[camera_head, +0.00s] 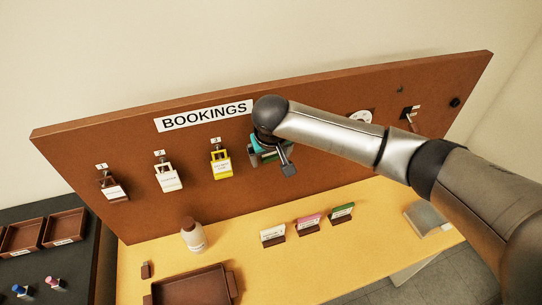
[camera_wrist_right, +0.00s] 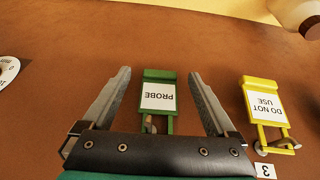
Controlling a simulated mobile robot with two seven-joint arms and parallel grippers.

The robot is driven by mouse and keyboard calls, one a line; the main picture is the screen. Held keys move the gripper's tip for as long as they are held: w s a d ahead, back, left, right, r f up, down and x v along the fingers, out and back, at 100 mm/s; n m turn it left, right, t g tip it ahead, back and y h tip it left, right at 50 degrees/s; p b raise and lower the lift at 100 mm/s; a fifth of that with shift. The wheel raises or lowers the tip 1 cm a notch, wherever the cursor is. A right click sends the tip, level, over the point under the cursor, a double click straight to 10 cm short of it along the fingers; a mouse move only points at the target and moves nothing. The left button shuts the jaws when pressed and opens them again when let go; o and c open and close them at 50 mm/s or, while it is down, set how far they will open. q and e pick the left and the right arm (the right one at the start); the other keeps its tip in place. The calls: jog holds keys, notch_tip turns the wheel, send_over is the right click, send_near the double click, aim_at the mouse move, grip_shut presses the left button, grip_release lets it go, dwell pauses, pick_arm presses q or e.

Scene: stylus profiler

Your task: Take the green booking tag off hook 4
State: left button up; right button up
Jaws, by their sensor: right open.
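The green booking tag (camera_wrist_right: 158,97), marked PROBE, hangs from a peg on the brown board in the right wrist view. The fingers of my right gripper (camera_wrist_right: 162,98) stand open on either side of it, apart from its edges. In the head view my right gripper (camera_head: 277,160) is at the board just right of the yellow tag (camera_head: 221,165) on hook 3, and it hides the green tag. The yellow tag, marked DO NOT USE, also shows in the right wrist view (camera_wrist_right: 264,105). The number at the green tag's hook is hidden. My left gripper is not in view.
A white tag (camera_head: 168,178) and a brown tag (camera_head: 114,188) hang further left on the board (camera_head: 75,150). Below, the yellow table (camera_head: 350,255) holds a bottle (camera_head: 193,237), a brown tray (camera_head: 190,290) and several small card holders (camera_head: 308,222). A round dial (camera_head: 361,117) is behind my right arm.

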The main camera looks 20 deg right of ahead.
jog(key=shift+w+f, duration=0.15)
jog(key=shift+f, duration=0.1)
jog(key=shift+c, duration=0.2)
grip_shut()
dwell(1.0)
dwell(0.5)
jog(key=s+p, duration=0.1)
jog(key=s+d+r+p, duration=0.1)
jog(key=p, duration=0.1)
jog(key=shift+r, duration=0.1)
dwell(0.7)
